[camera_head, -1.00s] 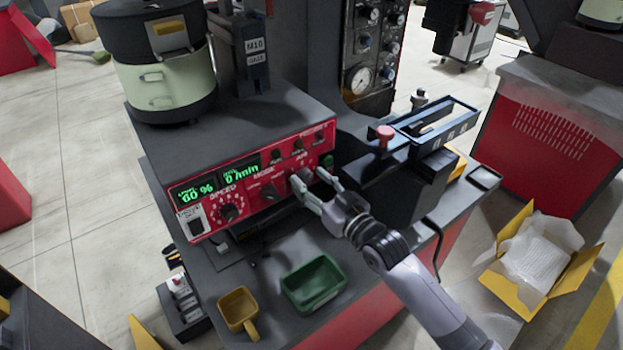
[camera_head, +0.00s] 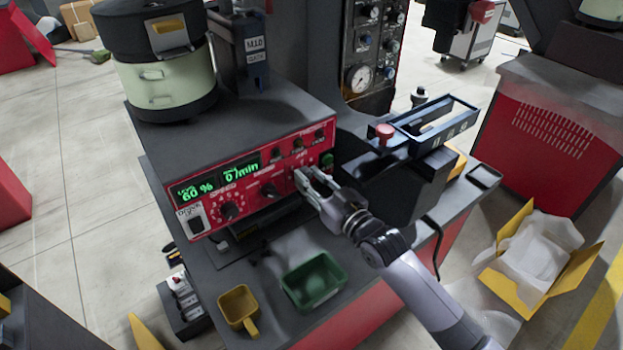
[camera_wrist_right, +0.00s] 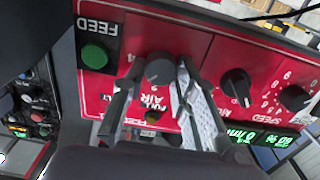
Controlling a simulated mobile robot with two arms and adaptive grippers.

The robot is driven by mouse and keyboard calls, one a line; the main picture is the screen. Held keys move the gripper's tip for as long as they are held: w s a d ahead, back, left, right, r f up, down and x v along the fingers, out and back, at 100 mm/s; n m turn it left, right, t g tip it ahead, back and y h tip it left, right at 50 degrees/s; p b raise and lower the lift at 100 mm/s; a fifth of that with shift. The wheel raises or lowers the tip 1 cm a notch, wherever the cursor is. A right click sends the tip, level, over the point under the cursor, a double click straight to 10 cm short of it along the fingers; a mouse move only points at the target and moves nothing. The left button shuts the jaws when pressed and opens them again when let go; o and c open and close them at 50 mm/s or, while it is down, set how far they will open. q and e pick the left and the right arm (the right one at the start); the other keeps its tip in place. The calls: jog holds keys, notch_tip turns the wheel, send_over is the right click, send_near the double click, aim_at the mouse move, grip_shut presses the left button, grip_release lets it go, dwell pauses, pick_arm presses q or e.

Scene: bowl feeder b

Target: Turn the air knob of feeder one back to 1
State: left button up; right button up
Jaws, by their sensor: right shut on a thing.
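The red control panel (camera_head: 250,184) of the feeder faces me, with green readouts of 60 % and 0/min. The dark round AIR knob (camera_wrist_right: 158,72) shows in the right wrist view, between my right gripper's fingertips. My right gripper (camera_head: 308,174) is shut on it at the right part of the panel, and it also shows in the right wrist view (camera_wrist_right: 160,80). The fingers hide part of the dial, and I cannot tell which number the knob points to. My left gripper is not in view.
The MODE knob (camera_head: 268,190) and SPEED knob (camera_head: 229,211) sit left of the gripper, and a green FEED button (camera_wrist_right: 95,56) is close by. A green bin (camera_head: 300,301) and yellow scoop (camera_head: 238,306) lie below the panel. A blue-grey track (camera_head: 465,117) stands right.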

grip_shut()
jog(key=shift+n, duration=0.3)
jog(key=n+p, duration=0.1)
jog(key=n, duration=0.2)
jog(key=shift+s+a+f+n+p, duration=0.1)
jog(key=shift+n+p, duration=0.15)
jog(key=shift+n, duration=3.3)
jog(key=shift+f+n+p, duration=0.1)
jog(key=shift+n+p, duration=0.1)
jog(key=shift+n, duration=3.35)
